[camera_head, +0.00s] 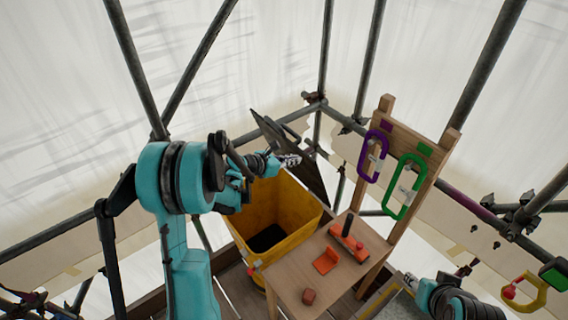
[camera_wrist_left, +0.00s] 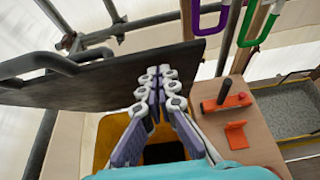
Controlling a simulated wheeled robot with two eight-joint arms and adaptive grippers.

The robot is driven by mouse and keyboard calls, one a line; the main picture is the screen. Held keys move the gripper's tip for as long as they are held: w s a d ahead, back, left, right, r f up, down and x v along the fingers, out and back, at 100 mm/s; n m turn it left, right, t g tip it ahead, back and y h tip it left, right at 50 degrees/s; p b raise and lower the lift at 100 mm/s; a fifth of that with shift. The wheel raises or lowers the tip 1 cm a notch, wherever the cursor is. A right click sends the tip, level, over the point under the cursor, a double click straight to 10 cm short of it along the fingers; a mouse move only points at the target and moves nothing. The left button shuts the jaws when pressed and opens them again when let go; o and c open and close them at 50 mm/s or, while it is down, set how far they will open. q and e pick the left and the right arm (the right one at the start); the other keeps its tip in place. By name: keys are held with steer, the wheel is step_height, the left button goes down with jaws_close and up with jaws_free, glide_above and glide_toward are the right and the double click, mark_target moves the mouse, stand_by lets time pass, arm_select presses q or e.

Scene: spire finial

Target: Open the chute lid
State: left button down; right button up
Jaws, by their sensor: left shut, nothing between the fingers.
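The yellow chute (camera_head: 308,218) stands left of the wooden table, and its dark inside shows from above. The dark lid (camera_head: 312,181) is tilted up at the chute's far side, leaving the mouth uncovered. In the left wrist view the lid (camera_wrist_left: 75,88) is a broad dark plate with a bar handle on its left part. My left gripper (camera_head: 291,160) is shut and empty in front of the lid, above the chute; its fingers (camera_wrist_left: 160,80) overlap the lid's edge in the wrist view, and I cannot tell whether they touch. My right gripper (camera_head: 412,282) is low at the right, its jaws unclear.
The wooden table (camera_head: 285,278) holds an orange tool (camera_head: 348,240), an orange bracket (camera_head: 326,261) and a brown-red block (camera_head: 309,296). Purple (camera_head: 364,165) and green (camera_head: 402,208) carabiners hang on a wooden rack behind. Scaffold tubes surround the area.

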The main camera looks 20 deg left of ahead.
arm_select(q)
steer(key=shift+w+d+r, duration=0.2)
steer(key=shift+w+d, duration=0.05)
steer(key=shift+w, duration=0.05)
steer(key=shift+w, duration=0.1)
steer(key=w+d+r+g+y+p, duration=0.1)
steer(key=w+d+r+g+p, duration=0.1)
steer(key=w, duration=0.6)
steer(key=d+r, duration=0.1)
steer(key=d, duration=0.1)
steer(key=shift+d, duration=0.35)
steer(key=shift+s, duration=0.1)
steer(key=shift+f, duration=0.1)
